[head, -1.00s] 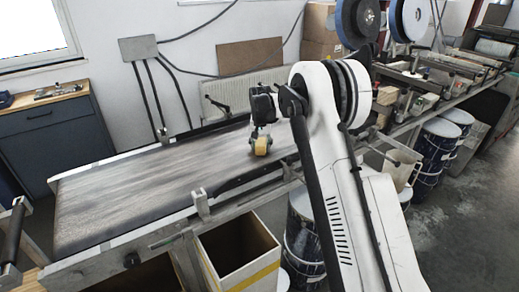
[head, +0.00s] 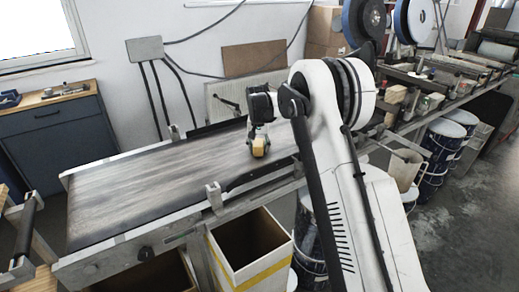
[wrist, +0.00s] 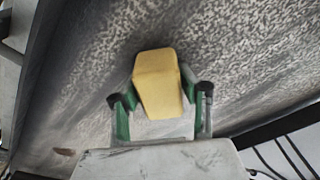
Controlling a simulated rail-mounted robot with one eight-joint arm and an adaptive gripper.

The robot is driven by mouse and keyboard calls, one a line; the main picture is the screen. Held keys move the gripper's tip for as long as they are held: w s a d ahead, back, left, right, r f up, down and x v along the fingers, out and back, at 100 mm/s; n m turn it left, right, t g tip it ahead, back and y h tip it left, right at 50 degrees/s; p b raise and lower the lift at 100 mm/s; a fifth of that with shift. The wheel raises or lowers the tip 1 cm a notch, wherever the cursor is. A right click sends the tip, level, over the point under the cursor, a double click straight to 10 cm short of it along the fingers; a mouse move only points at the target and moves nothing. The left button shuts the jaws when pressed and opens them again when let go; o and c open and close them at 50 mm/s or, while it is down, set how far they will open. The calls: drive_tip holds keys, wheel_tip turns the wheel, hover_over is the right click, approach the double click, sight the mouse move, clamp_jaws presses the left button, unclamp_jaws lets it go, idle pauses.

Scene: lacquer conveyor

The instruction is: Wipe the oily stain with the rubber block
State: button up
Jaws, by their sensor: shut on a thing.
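The rubber block (head: 259,147) is a yellowish piece held at the far right part of the grey conveyor belt (head: 150,190). In the wrist view the block (wrist: 158,84) sits between the green fingers of my gripper (wrist: 160,110), which is shut on it. The block is low over the belt; I cannot tell whether it touches. A small brownish mark (wrist: 65,151) shows at the lower left of the wrist view; I cannot tell whether it is the oily stain. The belt looks streaked grey, and no clear stain stands out in the head view.
A metal side rail with a bracket (head: 214,197) edges the belt's near side. An open bin (head: 222,262) stands below it. The belt left of my gripper is clear.

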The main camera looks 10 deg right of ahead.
sight(259, 142)
drive_tip(key=r+p, duration=0.1)
drive_tip(key=r, duration=0.2)
drive_tip(key=shift+d+r, duration=0.1)
drive_tip(key=shift+d, duration=0.1)
drive_tip(key=shift+r+p, duration=0.7)
drive_tip(key=shift+r, duration=1.5)
